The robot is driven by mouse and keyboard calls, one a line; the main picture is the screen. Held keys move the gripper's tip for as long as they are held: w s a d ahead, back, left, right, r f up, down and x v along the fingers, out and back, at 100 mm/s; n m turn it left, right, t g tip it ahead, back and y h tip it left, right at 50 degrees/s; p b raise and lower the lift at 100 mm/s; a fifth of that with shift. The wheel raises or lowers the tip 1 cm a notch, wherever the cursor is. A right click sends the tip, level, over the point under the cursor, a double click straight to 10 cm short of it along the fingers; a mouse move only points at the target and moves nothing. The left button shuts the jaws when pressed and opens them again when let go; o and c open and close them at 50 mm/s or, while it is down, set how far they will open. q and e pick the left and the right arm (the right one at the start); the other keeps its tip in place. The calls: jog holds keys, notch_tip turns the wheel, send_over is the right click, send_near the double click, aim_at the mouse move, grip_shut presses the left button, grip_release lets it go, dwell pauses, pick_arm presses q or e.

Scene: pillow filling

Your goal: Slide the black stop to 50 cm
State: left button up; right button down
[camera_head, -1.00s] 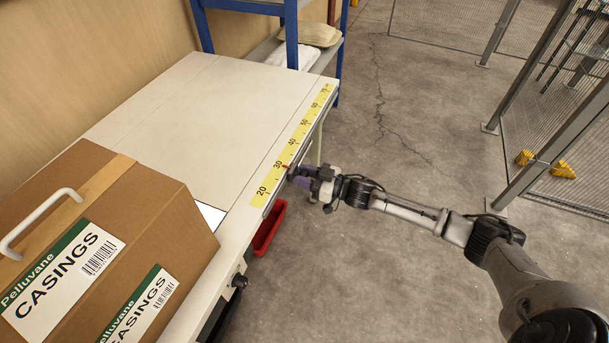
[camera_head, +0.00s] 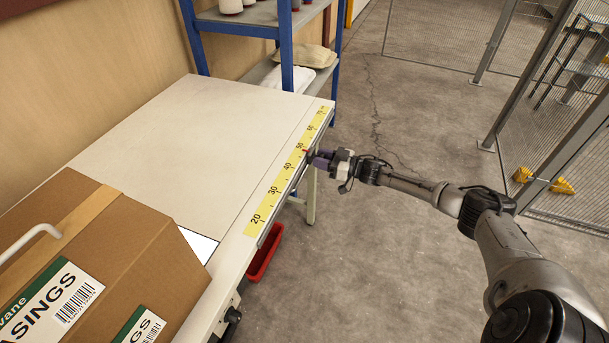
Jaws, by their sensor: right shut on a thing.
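The yellow scale (camera_head: 283,176) runs along the right edge of the bench, with numbers from 20 at the near end to 70 at the far end. A small red pointer (camera_head: 306,151) on the stop is beside the 50 label, at or very close to it. My right gripper (camera_head: 315,156) is shut on the black stop at the bench edge, reaching in from the right. The gripper mostly hides the stop's body. My left gripper is not in view.
A brown Casings carton (camera_head: 130,250) with a white handle stands on the near left of the bench (camera_head: 190,130). A red bin (camera_head: 264,252) hangs below the edge. A blue-framed shelf (camera_head: 286,45) stands behind. Floor to the right is clear up to the mesh fence.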

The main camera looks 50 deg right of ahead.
jog(key=shift+w+d, duration=0.2)
jog(key=shift+d, duration=0.4)
jog(key=shift+w+d+b, duration=0.1)
jog(key=shift+d+b, duration=0.15)
jog(key=shift+b, duration=0.05)
jog(key=c, duration=0.8)
grip_release()
jog(key=p+v, duration=0.5)
jog(key=v, duration=0.9)
